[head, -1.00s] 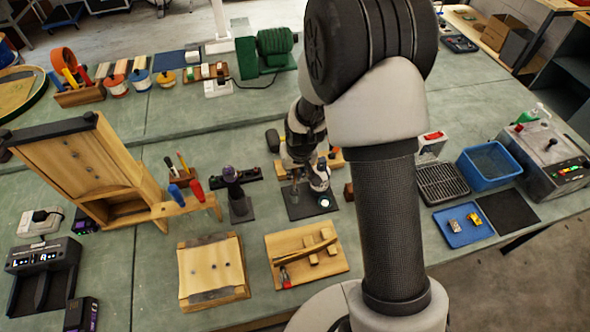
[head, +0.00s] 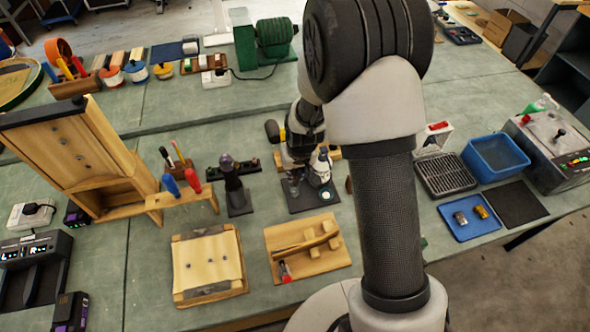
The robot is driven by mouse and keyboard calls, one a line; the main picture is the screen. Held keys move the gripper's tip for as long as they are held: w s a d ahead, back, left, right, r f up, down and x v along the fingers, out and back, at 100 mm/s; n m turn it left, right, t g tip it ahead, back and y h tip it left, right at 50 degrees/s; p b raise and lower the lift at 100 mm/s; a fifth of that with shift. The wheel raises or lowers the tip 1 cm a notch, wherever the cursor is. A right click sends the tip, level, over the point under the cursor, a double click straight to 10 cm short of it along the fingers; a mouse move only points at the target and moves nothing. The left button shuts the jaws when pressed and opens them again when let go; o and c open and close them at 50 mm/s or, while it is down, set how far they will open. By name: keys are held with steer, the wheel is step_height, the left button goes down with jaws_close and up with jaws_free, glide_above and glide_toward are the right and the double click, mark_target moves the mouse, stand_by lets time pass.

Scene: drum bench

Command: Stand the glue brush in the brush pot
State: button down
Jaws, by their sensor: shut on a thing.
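My gripper (head: 302,163) hangs over the middle of the bench, partly hidden by its own arm links. It is closed just above a black mat (head: 312,199). A small grey, see-through-looking pot (head: 293,186) stands on the mat just below and left of the fingers; it looks like the brush pot. A white-grey bottle (head: 320,170) stands right beside it on the same mat. I cannot pick out the glue brush clearly; the thing between the fingers is too small and dark to make out, and I cannot tell whether it reaches into the pot.
A dark upright tool on a stand (head: 233,185) is close on the left. A wooden jig board (head: 308,262) and a pale panel (head: 207,265) lie in front. A tool rack (head: 185,198) stands further left. A blue tray (head: 470,218) and blue crate (head: 495,155) are on the right.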

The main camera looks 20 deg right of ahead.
steer(key=shift+f, duration=0.4)
steer(key=c, duration=1.5)
jaws_free()
steer(key=shift+c, duration=0.2)
steer(key=shift+r, duration=0.15)
steer(key=v, duration=1.2)
